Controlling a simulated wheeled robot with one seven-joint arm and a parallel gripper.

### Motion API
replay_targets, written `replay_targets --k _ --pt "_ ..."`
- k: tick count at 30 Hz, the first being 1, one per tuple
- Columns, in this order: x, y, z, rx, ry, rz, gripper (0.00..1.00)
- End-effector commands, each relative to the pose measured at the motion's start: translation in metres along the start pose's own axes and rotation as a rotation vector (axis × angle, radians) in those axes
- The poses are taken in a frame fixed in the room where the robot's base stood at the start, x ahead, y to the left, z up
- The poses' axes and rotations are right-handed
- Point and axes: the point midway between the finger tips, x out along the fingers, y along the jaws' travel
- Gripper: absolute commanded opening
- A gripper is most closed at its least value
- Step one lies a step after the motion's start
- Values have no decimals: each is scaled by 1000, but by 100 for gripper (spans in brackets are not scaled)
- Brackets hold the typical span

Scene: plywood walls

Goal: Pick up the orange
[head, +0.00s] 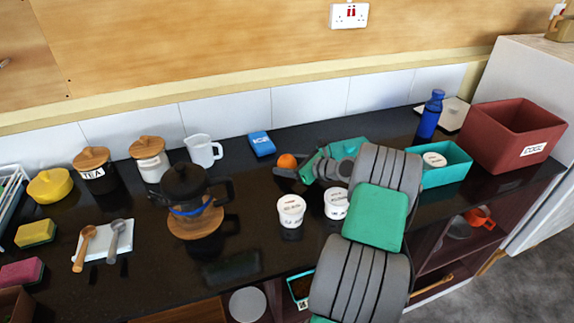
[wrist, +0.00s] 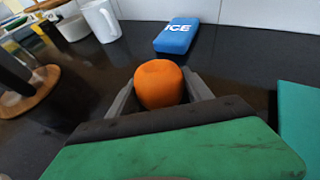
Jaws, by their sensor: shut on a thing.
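The orange (head: 287,161) is small and round, near the back of the dark counter in the head view. In the wrist view the orange (wrist: 159,84) sits between the two grey fingers of my gripper (wrist: 160,95). My gripper (head: 290,172) is shut on it, with a finger on each side. The orange's lower part is hidden behind the gripper's body in the wrist view. I cannot tell whether the orange touches the counter.
A blue ice pack (head: 262,144) lies behind the orange. A white mug (head: 203,151) and a black pot (head: 187,190) stand to the left. Two white tubs, one here (head: 291,210), stand in front. A teal bin (head: 446,164) is right. The front middle counter (head: 150,265) has free room.

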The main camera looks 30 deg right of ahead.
Motion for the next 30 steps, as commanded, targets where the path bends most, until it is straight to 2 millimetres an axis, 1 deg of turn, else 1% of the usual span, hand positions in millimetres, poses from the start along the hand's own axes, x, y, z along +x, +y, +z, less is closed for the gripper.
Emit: replay_targets --k 1,7,16,20,22,23,26,30 --pt "0 0 0 0 0 0 28" --pt "0 0 0 0 0 0 12" --pt "-1 -1 3 -2 -1 -1 12" --pt "-6 -2 14 -4 -2 -2 12" --pt "-10 -2 24 -5 -2 -2 12" --pt "-12 -2 29 -6 -2 -3 12" --pt "-34 4 42 -4 -2 -5 12" --pt "-68 15 63 -3 -1 -5 12"
